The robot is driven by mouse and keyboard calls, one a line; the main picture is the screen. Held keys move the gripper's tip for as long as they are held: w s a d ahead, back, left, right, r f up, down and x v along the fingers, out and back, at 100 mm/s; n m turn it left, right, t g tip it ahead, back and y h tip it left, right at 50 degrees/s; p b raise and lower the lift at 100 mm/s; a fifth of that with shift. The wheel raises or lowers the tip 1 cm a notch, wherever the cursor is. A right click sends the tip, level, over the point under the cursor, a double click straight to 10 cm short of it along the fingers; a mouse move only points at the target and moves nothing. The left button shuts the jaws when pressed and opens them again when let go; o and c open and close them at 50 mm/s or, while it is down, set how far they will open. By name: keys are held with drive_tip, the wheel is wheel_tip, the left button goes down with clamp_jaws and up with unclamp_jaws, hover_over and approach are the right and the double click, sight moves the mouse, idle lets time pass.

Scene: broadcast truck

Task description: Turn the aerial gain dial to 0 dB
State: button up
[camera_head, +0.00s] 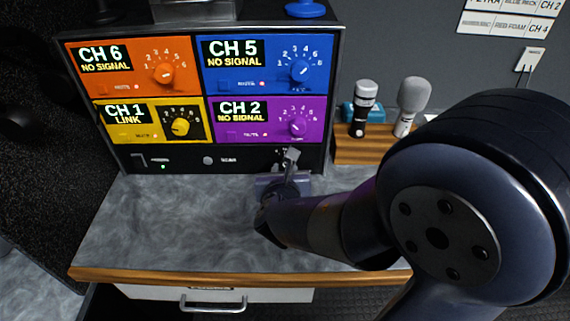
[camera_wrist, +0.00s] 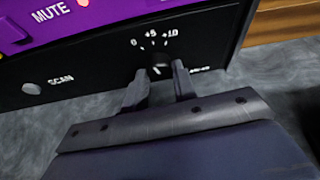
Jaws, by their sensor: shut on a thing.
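In the head view my gripper (camera_head: 290,158) reaches the right part of the bottom strip and hides most of the dial.
The rack's orange, blue, yellow and purple channel panels (camera_head: 265,65) sit above the strip, each with its own knob. Two microphones (camera_head: 411,103) stand in a wooden holder (camera_head: 358,152) to the right. The grey countertop (camera_head: 170,225) in front is clear.

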drive_tip(key=shift+a+n+h+p, duration=0.1)
drive_tip(key=shift+n+h+p, duration=0.55)
drive_tip(key=shift+n, duration=0.25)
drive_tip(key=o, duration=1)
drive_tip(key=p+v, duration=0.1)
drive_tip(key=v, duration=0.9)
drive_tip(key=shift+s+p, duration=0.4)
drive_tip(key=shift+w, duration=0.1)
